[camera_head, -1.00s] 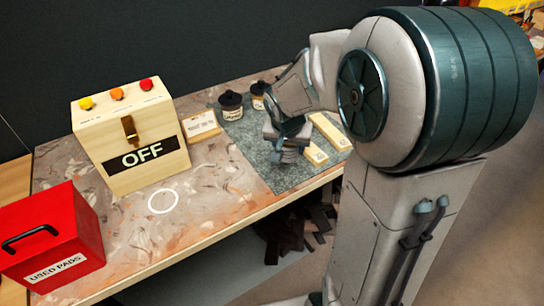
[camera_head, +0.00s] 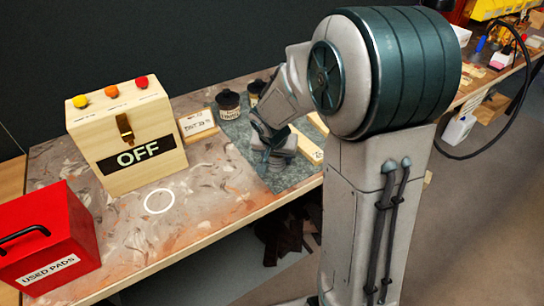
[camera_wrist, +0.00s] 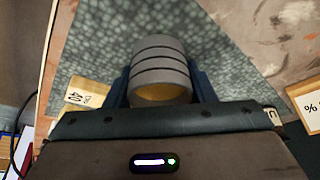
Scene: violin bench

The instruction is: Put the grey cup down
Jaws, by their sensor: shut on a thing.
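The grey cup (camera_wrist: 160,65) is between the two fingers of my gripper (camera_wrist: 160,88) in the wrist view. It is banded with dark rings, and a yellowish inside shows at its near end. In the head view my gripper (camera_head: 270,150) is over the grey-green mat (camera_head: 240,130), with the cup (camera_head: 284,150) partly hidden by it. My gripper is shut on the cup. I cannot tell whether the cup touches the mat. A white ring mark (camera_head: 159,201) lies on the bare bench top to the left of the mat.
A wooden box marked OFF (camera_head: 125,140) with coloured buttons and a red USED PADS box (camera_head: 45,235) stand at left. Dark jars (camera_head: 228,103) stand behind my gripper. Wooden blocks (camera_head: 310,145) lie to its right. The bench front around the ring is clear.

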